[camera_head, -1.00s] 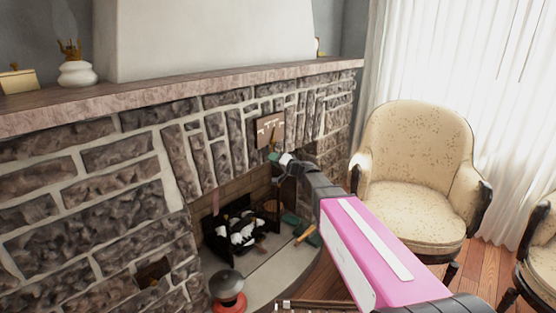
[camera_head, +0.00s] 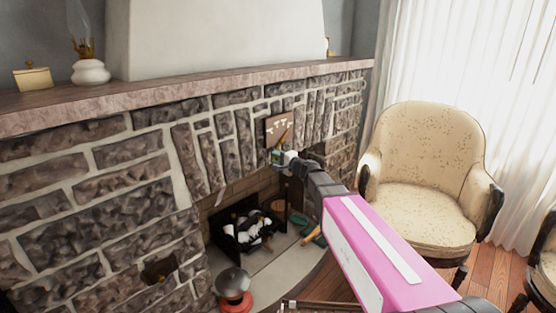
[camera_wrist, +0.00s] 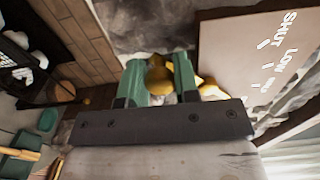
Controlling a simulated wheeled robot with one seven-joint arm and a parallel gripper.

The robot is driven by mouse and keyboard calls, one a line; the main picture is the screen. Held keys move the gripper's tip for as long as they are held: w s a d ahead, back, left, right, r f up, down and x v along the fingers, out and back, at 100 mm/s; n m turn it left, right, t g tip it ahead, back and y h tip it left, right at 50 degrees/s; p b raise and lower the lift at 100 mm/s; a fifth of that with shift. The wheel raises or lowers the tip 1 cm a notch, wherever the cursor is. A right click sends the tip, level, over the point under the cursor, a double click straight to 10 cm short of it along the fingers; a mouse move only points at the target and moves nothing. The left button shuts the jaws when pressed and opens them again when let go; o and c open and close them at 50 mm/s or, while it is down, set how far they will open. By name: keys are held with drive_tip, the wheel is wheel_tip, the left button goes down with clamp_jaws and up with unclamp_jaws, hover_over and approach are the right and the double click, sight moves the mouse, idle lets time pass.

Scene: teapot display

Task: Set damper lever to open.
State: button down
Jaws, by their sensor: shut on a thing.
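The damper plate (camera_head: 271,130) is a brown panel with white marks on the stone front above the firebox. In the wrist view the plate (camera_wrist: 235,60) shows at right, with the words SHUT and LOW readable and the other marks partly hidden. A brass damper lever (camera_head: 285,139) slants across the plate, its upper end leaning right. My gripper (camera_head: 277,156) is at the lever's lower end. In the wrist view my green-fingered gripper (camera_wrist: 160,72) is shut on the lever's round brass knob (camera_wrist: 160,80). The rest of the lever is largely hidden behind the fingers.
The stone fireplace wall lies close beside my arm, under the mantel (camera_head: 190,92). The firebox holds a black grate with logs (camera_head: 247,230). A red and grey pot (camera_head: 233,288) stands on the hearth. A cream armchair (camera_head: 425,150) stands at right.

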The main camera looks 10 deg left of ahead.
idle(0.4)
drive_tip(key=c, duration=0.8)
unclamp_jaws()
drive_tip(key=shift+c, duration=0.2)
drive_tip(key=shift+s+d, duration=0.1)
drive_tip(key=v, duration=1)
drive_tip(key=shift+s+d, duration=0.25)
drive_tip(key=s+d+f+n+g+h, duration=0.3)
drive_tip(key=s+f+g, duration=0.15)
drive_tip(key=f, duration=0.35)
drive_tip(key=s+d+f+n+g+h, duration=0.3)
drive_tip(key=s+d+f, duration=0.15)
drive_tip(key=f, duration=0.25)
drive_tip(key=s+d+f+g+h, duration=0.1)
drive_tip(key=s+d+f+h, duration=0.3)
drive_tip(key=d, duration=0.3)
drive_tip(key=s+d+f+n+g+h, duration=0.1)
drive_tip(key=s+d+f+g+h, duration=0.1)
drive_tip(key=s+d+f+h, duration=0.2)
drive_tip(key=s+d, duration=0.1)
drive_tip(key=d, duration=0.2)
drive_tip(key=shift+s+f+n, duration=0.25)
drive_tip(key=shift+s+n, duration=0.05)
drive_tip(key=shift+s, duration=0.1)
